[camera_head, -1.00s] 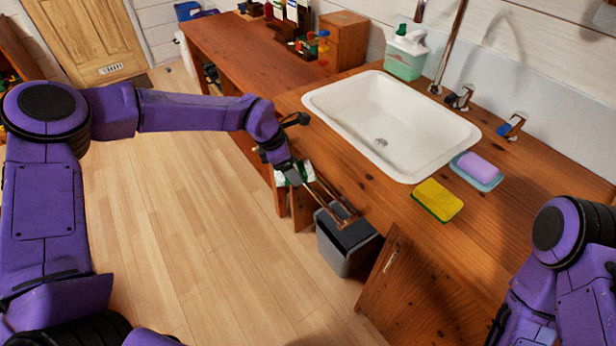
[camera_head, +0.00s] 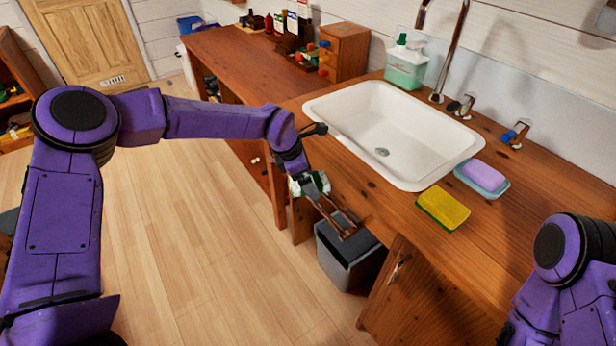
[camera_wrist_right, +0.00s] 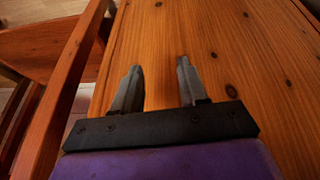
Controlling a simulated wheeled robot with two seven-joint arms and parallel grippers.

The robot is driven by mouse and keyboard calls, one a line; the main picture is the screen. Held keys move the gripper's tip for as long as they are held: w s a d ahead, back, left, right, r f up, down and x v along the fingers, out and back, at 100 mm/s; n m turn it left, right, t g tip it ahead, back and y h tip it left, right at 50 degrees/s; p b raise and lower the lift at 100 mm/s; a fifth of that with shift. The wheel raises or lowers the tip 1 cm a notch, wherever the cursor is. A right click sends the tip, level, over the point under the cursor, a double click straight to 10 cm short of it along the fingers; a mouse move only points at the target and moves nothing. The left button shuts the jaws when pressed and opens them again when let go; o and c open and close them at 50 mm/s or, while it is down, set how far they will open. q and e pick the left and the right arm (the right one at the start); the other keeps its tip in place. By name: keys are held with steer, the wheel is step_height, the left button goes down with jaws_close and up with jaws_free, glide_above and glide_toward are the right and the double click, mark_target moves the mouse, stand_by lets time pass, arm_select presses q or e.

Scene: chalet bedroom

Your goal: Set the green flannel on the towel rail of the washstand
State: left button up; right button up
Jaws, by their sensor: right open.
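A small green-and-white piece of cloth (camera_head: 296,187), perhaps the green flannel, shows beside my left gripper (camera_head: 322,190) in the head view. The gripper is at the front edge of the washstand, by brown wooden bars (camera_head: 343,230) that look like the towel rail. I cannot tell whether its fingers are shut or touch the cloth; the arm and bars hide them. The washstand top (camera_head: 400,215) holds a white basin (camera_head: 385,125). In the right wrist view my right gripper (camera_wrist_right: 160,66) is open and empty over knotted wood.
A grey bin (camera_head: 345,262) stands on the floor below the bars, with a cabinet door (camera_head: 400,300) to its right. A yellow-green sponge (camera_head: 443,208), a purple soap (camera_head: 484,175) on a dish and a soap bottle (camera_head: 407,65) are on the top. Floor at left is clear.

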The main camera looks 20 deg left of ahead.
arm_select(q)
steer(key=shift+r, duration=0.1)
steer(key=v, duration=1.2)
steer(key=shift+a, duration=0.1)
steer(key=s+a+f+m+y, duration=0.25)
steer(key=s+f, duration=0.25)
steer(key=f, duration=0.3)
steer(key=s+a+f+m+g+y, duration=0.15)
steer(key=s+f+y, duration=0.25)
steer(key=f, duration=0.5)
steer(key=s+a+f+m+t+y, duration=0.1)
steer(key=s+a+f+m+y, duration=0.15)
steer(key=s+f, duration=0.4)
steer(key=s+a+f+m+h, duration=0.1)
steer(key=s+f+m, duration=0.4)
steer(key=s, duration=0.5)
steer(key=s+a+f+m+t, duration=0.1)
steer(key=s+f+m, duration=0.4)
steer(key=s, duration=0.5)
steer(key=shift+a+h, duration=0.35)
steer(key=shift+h, duration=0.05)
steer(key=shift+s+m+t, duration=0.1)
steer(key=shift+m+t, duration=0.15)
steer(key=shift+r+p, duration=0.6)
steer(key=shift+p, duration=0.1)
